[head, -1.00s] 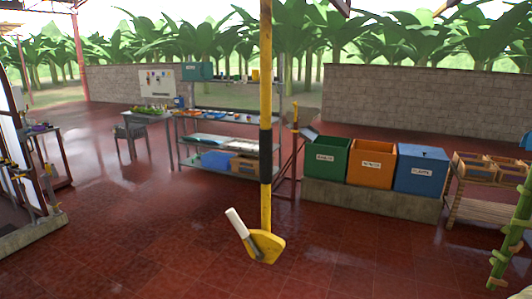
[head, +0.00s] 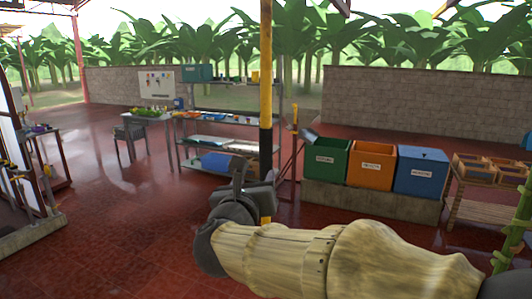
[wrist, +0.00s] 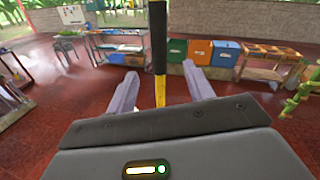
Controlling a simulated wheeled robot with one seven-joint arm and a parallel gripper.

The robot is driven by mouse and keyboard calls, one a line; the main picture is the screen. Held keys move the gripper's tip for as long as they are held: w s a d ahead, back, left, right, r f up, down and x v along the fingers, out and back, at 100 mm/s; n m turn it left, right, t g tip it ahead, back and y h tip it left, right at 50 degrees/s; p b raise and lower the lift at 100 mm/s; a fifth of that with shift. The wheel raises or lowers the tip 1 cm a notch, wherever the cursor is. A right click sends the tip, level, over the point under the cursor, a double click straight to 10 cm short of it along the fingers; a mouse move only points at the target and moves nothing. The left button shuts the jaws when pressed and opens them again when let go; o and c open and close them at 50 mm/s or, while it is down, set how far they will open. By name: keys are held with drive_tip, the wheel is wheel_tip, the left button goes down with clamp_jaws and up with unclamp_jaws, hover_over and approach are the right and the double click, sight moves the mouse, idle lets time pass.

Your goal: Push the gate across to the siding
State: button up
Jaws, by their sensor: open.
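A yellow pole (head: 265,50) with a black band hangs upright from above the picture near the middle of the head view; I take it to be the gate's pole. Its lower part is mostly hidden behind my gripper (head: 250,185), with a bit of yellow showing below. In the wrist view my gripper (wrist: 160,88) is open, one pale finger on each side of the pole (wrist: 159,90). I cannot tell whether the fingers touch it or how deep it sits between them. The siding cannot be made out.
Green (head: 325,160), orange (head: 376,164) and blue (head: 421,171) bins stand on a low block (head: 370,203) to the right. A metal shelf (head: 205,150) stands behind the pole. A green stem (head: 510,235) is at the right edge. Red floor (head: 120,235) at left front is clear.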

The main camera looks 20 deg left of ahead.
sight(264, 152)
drive_tip(key=m, duration=0.1)
drive_tip(key=s+a+r+m, duration=0.1)
drive_tip(key=m, duration=0.1)
drive_tip(key=shift+s+h, duration=0.3)
drive_tip(key=w+p, duration=0.2)
drive_tip(key=w, duration=0.3)
drive_tip(key=w+a+p, duration=0.1)
drive_tip(key=w+p, duration=0.2)
drive_tip(key=w, duration=0.2)
drive_tip(key=w+p, duration=0.3)
drive_tip(key=w, duration=0.3)
drive_tip(key=shift+w+a+r, duration=0.1)
drive_tip(key=shift+a, duration=0.3)
drive_tip(key=shift+w+p, duration=0.35)
drive_tip(key=shift+w, duration=0.2)
